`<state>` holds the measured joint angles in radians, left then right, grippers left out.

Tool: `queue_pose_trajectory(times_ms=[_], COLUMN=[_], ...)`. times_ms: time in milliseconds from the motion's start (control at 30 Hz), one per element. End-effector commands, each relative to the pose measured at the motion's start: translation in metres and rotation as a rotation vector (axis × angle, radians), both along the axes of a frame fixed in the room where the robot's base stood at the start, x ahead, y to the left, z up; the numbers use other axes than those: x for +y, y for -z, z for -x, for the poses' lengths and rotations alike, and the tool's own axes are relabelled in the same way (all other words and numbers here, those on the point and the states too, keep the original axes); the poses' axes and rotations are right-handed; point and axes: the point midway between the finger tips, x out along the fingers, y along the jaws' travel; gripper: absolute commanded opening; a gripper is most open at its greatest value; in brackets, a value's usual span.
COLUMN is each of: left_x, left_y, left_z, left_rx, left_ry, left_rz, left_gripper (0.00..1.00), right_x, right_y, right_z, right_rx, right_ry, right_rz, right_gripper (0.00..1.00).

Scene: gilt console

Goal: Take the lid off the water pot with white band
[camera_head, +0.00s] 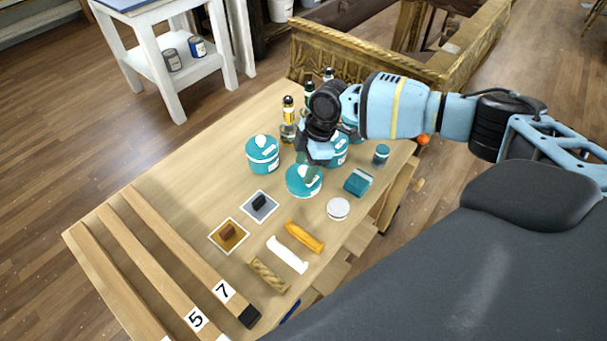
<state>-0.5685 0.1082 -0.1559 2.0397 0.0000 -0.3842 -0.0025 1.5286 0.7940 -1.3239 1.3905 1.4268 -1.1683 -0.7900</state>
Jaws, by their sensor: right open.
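Teal pots with white markings stand on the wooden table. One pot (262,158) with a white knob on its lid is at the left. Another pot (301,188) is in front, under my right gripper. A third pot (340,152) is partly hidden behind the gripper. I cannot tell for certain which is the water pot. My right gripper (311,168) points down, open, with its fingers at the top of the front pot, hiding part of its lid. I cannot tell whether they touch it. My left gripper is not in view.
Bottles (288,118) stand behind the pots. A teal box (358,182), a small teal jar (381,154) and a white round lid-like disc (338,208) are to the right. Picture cards, wrapped bars and wooden rails (165,238) lie nearer. The table's left middle is clear.

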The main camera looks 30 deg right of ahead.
Motion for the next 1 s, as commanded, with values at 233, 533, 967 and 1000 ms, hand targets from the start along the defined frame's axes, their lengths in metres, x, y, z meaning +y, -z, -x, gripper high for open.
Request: queue_pose_trajectory(times_ms=[233,533,967,1000], left_x=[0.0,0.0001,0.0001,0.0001], left_y=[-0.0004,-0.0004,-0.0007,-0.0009], left_z=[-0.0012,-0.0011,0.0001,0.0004], left_rx=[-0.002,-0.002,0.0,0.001], left_ry=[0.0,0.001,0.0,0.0], left_rz=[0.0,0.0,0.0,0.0], left_gripper=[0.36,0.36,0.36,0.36], right_x=[0.0003,0.0002,0.0004,0.0006], right_y=[0.0008,0.0006,-0.0045,-0.0072], right_z=[-0.0004,-0.0003,-0.0004,-0.0006], right_rx=[-0.001,-0.001,-0.002,-0.003], right_ry=[0.0,0.0,0.0,0.0], right_rz=[0.0,0.0,0.0,-0.001], right_gripper=[0.48,0.09,0.02,0.02])
